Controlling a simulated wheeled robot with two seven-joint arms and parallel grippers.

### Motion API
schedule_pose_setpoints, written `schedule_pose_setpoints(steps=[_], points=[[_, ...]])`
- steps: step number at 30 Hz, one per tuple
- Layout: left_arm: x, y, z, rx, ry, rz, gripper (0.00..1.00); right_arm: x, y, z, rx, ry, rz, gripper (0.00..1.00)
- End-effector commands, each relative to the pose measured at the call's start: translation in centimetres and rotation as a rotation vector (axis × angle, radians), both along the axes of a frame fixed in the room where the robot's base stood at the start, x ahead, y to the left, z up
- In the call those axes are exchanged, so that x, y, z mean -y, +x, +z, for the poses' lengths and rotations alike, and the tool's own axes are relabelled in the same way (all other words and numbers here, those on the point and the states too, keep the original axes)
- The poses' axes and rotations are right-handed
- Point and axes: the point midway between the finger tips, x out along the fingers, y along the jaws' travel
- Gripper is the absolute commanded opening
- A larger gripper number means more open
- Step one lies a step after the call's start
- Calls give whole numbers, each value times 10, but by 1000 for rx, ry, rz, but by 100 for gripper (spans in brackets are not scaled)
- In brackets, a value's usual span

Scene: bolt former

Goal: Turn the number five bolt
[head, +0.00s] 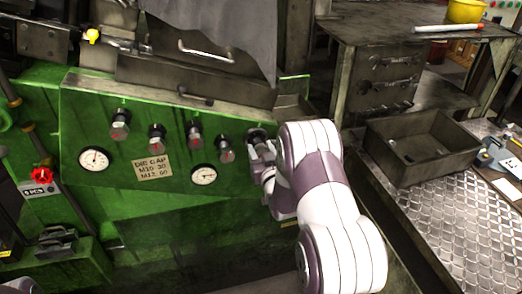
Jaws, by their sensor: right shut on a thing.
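A row of dark bolts with reddish ends sticks out of the green machine panel (130,187). From the left they are the first bolt (120,125), the second bolt (157,138), the third bolt (195,134) and the fourth bolt (226,150). The fifth bolt (256,134) is at the right end and is partly hidden by my right gripper (263,158). My right gripper is shut on this bolt, its fingers at the panel's right side. The far fingertip is hard to make out. My left gripper is not in view.
A red knob (41,174) is at the left. A metal bin (424,145) and a tread-plate surface (465,225) lie to the right of my right arm.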

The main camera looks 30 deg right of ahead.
Motion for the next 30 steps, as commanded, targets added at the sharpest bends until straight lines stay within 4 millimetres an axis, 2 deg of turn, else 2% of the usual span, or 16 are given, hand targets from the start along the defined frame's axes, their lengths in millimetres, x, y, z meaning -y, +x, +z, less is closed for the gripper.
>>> schedule_pose_setpoints(steps=[3, 7, 11, 18, 19, 21, 30], points=[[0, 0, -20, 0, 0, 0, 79, 1, 1, -3, 42, 118, 0, 17], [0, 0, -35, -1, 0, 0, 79, 2, 1, -1, 86, 292, 0, 17], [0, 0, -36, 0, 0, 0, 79, 2, 1, 3, 103, 371, -1, 17], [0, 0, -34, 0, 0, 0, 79, 2, 1, 6, 105, 374, -1, 17], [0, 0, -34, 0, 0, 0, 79, 3, 1, 6, 105, 374, -1, 53], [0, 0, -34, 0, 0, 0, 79, 2, 1, 6, 104, 373, -1, 72], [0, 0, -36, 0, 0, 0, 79, 1, -1, 2, 98, 374, -2, 72]])
